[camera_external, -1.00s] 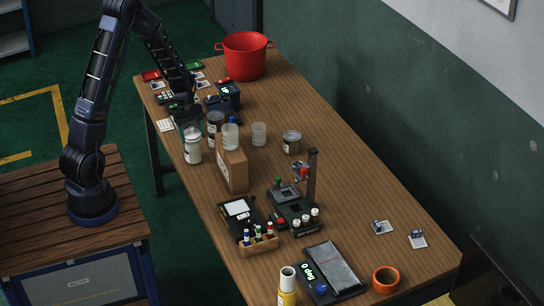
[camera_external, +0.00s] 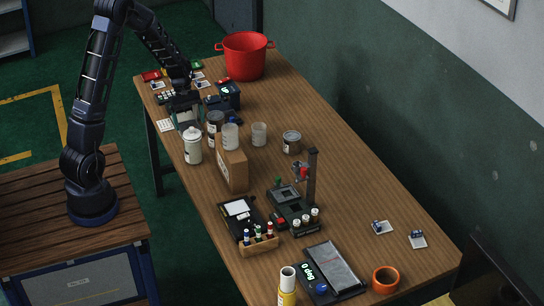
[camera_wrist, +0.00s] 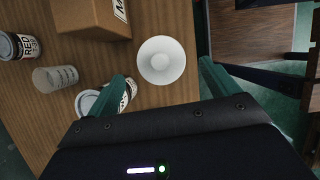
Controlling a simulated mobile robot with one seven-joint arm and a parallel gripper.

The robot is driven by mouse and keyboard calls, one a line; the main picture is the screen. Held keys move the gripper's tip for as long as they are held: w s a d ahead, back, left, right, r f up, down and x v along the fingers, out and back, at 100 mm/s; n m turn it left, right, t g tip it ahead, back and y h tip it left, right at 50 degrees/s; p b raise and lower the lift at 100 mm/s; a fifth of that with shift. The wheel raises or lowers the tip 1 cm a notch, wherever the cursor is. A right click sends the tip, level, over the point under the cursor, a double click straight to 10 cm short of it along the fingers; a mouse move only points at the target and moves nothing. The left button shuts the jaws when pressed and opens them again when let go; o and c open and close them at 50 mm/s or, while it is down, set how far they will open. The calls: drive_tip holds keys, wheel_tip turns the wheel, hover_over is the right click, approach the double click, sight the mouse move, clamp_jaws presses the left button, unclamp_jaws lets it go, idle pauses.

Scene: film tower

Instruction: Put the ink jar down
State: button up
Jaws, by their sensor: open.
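The ink jar, which I take to be the white lidded jar (camera_external: 192,147), stands upright on the table near its left edge. In the wrist view its round white top (camera_wrist: 161,58) lies just ahead of the gap between my fingertips. My gripper (camera_wrist: 164,76) is open, with its green fingers spread wide and nothing between them. In the external view my gripper (camera_external: 187,124) is just behind the jar and apart from it. The left finger partly hides a labelled can (camera_wrist: 88,102).
The table's right side has free room.

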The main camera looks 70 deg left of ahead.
drive_tip(key=v, duration=0.6)
drive_tip(key=s+d+r+m+y, duration=0.1)
drive_tip(key=s+d+r+m, duration=0.15)
drive_tip(key=d+r, duration=0.25)
drive_tip(key=s+d+r+m+t+y, duration=0.1)
drive_tip(key=s+d+r+m, duration=0.15)
drive_tip(key=d+r, duration=0.25)
drive_tip(key=s+d+r+m, duration=0.2)
drive_tip(key=d+r+m, duration=0.2)
drive_tip(key=d+r, duration=0.15)
drive_tip(key=s+d+r+m+t+y, duration=0.1)
drive_tip(key=s+d+r+m, duration=0.2)
drive_tip(key=s, duration=0.4)
drive_tip(key=s+d+r+m+t+y, duration=0.1)
drive_tip(key=s+d+r+m+t, duration=0.1)
drive_tip(key=s+d+m, duration=0.4)
drive_tip(key=shift+s+d+r+m, duration=0.3)
drive_tip(key=shift+s+d+r, duration=0.15)
drive_tip(key=shift+s+r, duration=0.5)
